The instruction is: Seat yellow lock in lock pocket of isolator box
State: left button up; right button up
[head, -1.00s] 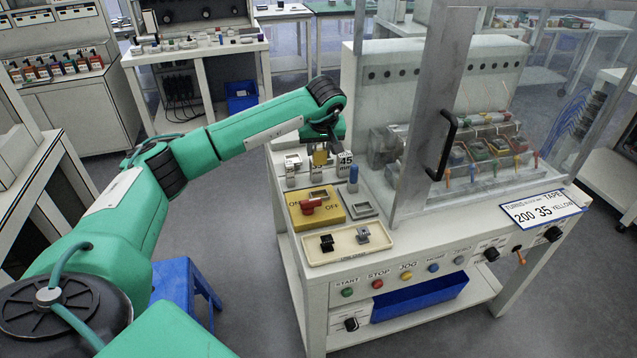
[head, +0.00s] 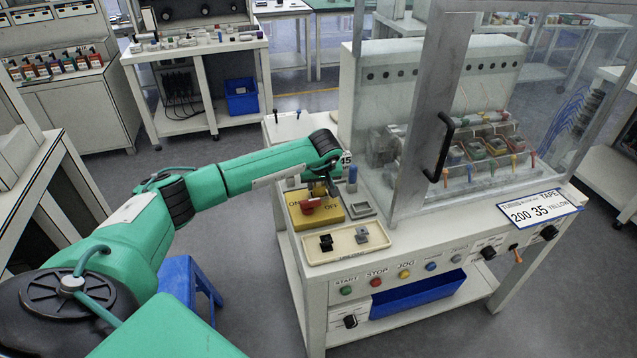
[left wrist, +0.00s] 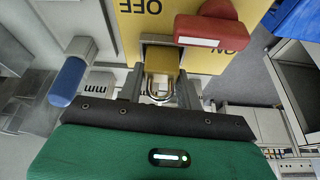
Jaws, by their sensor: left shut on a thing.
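The yellow lock (left wrist: 161,58) with its silver shackle shows between the fingers of my left gripper (left wrist: 160,88) in the left wrist view. The gripper is shut on it. In the head view my left gripper (head: 324,186) is over the back edge of the yellow isolator box (head: 333,212). The box carries a red handle (head: 311,206) and ON and OFF lettering. A grey rim at the box's edge (left wrist: 160,39), by the lock, looks like the lock pocket; I cannot tell how deep the lock sits in it. My right gripper is not in view.
A blue-topped post (head: 352,175) and a grey square holder (head: 361,209) stand right of the box. A cream tray (head: 350,251) with two small clips lies in front. The clear guard with its black handle (head: 441,147) rises to the right.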

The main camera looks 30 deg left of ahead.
pick_arm(q)
jog(key=shift+f, duration=0.2)
jog(key=o, duration=1)
jog(key=shift+o, duration=0.2)
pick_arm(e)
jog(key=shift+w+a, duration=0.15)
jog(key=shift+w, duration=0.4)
pick_arm(q)
jog(key=shift+r, duration=0.1)
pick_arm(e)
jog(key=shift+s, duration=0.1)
pick_arm(q)
jog(key=shift+r, duration=0.15)
jog(key=b+v, duration=0.1)
jog(key=v, duration=0.3)
jog(key=b+v, duration=0.1)
jog(key=v, duration=0.7)
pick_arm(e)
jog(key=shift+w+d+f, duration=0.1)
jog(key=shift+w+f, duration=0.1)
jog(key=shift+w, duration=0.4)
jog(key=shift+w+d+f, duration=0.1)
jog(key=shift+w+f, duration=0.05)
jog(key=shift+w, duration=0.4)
